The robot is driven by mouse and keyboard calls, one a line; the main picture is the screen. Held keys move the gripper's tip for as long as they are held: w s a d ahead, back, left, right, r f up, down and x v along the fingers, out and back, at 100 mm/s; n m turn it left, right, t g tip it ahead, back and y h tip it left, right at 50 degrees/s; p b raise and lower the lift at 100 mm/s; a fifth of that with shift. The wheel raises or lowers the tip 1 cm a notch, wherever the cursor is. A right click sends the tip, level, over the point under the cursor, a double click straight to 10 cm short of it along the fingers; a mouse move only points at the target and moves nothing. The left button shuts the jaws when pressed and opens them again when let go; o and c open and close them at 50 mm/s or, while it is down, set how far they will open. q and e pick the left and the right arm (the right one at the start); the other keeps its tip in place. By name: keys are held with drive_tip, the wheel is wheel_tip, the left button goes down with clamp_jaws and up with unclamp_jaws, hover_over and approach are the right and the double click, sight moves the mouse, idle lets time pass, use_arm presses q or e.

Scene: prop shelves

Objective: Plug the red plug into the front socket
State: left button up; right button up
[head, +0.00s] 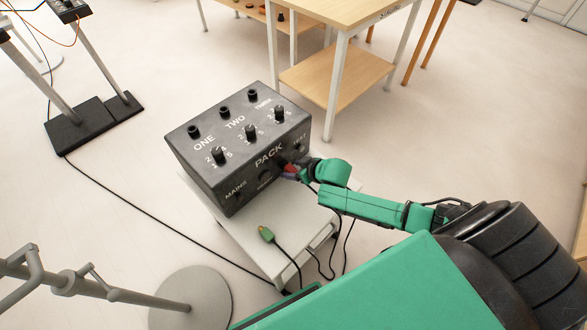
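A dark grey box (205,168) marked ONE, TWO, THREE, PACK, MAINS and TEST stands on a low white stand (255,247). Sockets and labels are on its front face; the front socket by PACK is mostly hidden behind the plug and gripper. The red plug (289,169) is at this front face, just right of the word PACK. My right gripper (295,169) reaches in from the right and appears shut on the red plug. I cannot tell whether the plug is in the socket or only against it. My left gripper is not in view.
A green plug (267,234) with a black cable lies on the white stand. Black cables hang over the stand's front edge. A round-based metal pole stands (190,300) at lower left. A wooden table (330,50) is behind. Floor left of the box is mostly clear.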

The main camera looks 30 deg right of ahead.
drive_tip(key=shift+s, duration=0.1)
drive_tip(key=p+v, duration=0.4)
drive_tip(key=v, duration=1)
drive_tip(key=shift+s+d+r, duration=0.1)
drive_tip(key=shift+s, duration=0.05)
